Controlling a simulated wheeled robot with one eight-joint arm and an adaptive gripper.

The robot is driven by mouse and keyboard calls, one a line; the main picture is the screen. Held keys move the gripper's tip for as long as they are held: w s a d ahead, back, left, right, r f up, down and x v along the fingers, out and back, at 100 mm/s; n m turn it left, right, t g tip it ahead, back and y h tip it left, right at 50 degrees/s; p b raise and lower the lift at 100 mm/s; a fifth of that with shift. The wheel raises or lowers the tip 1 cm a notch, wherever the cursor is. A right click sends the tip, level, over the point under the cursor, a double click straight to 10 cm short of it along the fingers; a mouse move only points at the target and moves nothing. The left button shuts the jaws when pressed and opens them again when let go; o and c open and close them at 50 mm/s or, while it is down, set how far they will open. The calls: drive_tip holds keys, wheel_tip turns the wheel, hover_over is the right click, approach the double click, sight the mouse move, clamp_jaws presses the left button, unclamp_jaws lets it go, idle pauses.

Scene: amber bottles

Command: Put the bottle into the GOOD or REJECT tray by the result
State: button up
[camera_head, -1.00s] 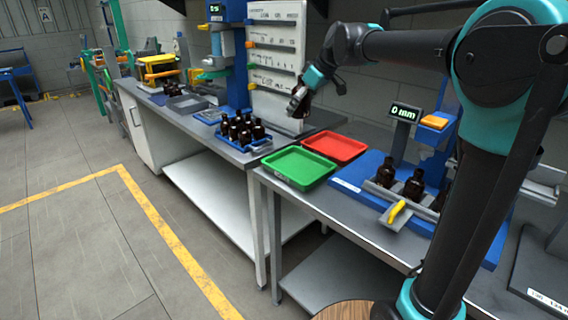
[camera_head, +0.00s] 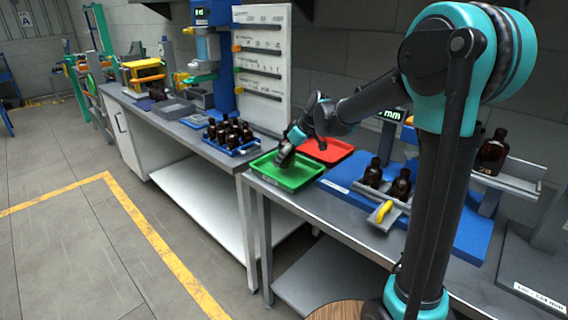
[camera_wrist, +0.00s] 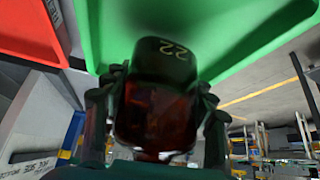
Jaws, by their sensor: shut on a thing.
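My gripper (camera_head: 285,156) is shut on an amber bottle and is over the green tray (camera_head: 268,178) in the head view. In the wrist view the amber bottle (camera_wrist: 160,110) is between the fingers, with "22" on its dark end toward the green tray (camera_wrist: 235,35). Whether the bottle touches the tray floor cannot be told. The red tray (camera_head: 325,150) is just behind and right of the green tray; it also shows in the wrist view (camera_wrist: 30,30). No bottle shows in either tray.
A blue rack of several amber bottles (camera_head: 228,135) stands left of the green tray. On the right is a blue fixture (camera_head: 348,175) with amber bottles (camera_head: 373,173) and a yellow lever (camera_head: 384,211). Another bottle (camera_head: 492,152) stands further right. A display post is behind.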

sight(293, 151)
drive_tip(key=shift+f, duration=1.25)
drive_tip(key=shift+f, duration=0.15)
drive_tip(key=o, duration=1.4)
drive_tip(key=shift+c, duration=0.2)
drive_tip(key=v, duration=1.2)
